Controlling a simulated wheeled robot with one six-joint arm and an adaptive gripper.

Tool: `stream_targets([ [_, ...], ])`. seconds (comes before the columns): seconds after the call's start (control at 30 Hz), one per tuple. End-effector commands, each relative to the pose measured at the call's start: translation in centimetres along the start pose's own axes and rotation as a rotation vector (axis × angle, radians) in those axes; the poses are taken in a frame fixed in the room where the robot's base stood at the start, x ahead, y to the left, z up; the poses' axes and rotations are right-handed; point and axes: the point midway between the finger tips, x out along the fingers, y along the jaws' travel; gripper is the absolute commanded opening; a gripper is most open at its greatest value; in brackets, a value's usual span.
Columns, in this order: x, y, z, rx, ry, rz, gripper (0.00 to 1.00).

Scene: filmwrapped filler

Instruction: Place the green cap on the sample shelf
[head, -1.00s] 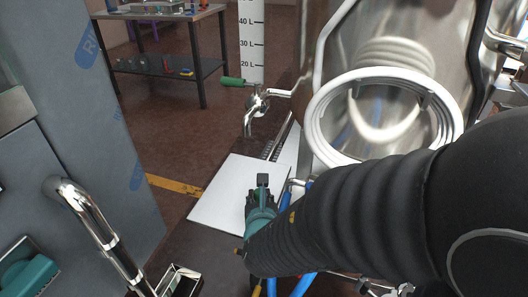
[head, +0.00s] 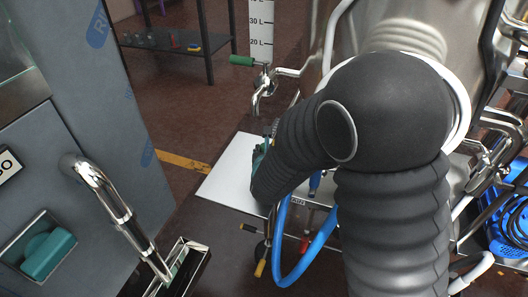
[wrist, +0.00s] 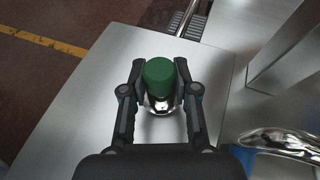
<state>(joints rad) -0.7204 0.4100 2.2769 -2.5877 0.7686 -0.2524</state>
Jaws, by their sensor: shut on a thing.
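The green cap (wrist: 160,71) sits between the two fingers of my gripper (wrist: 160,76) in the wrist view, with the fingers shut on its sides. A shiny metal rounded piece (wrist: 161,103) shows just below the cap; I cannot tell whether they are joined. Behind them lies a flat, pale metal plate (wrist: 82,108), which may be the sample shelf; it also shows in the head view (head: 228,178). The cap is over the plate's area; whether it touches cannot be told. In the head view my arm hides most of the gripper and the cap.
A metal tap with a green handle (head: 243,61) stands beyond the plate. A large steel vessel (head: 400,25) rises at the right. A blue hose (head: 283,240) loops below my arm. A grey cabinet (head: 60,170) with a bent pipe (head: 100,190) stands at the left.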

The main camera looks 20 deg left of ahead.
Motion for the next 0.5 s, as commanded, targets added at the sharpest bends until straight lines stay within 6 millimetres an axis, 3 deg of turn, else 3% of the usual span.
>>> stream_targets([
  [0.5, 0.45, 0.02, -1.1, 0.001, -0.001, 0.001, 0.0],
])
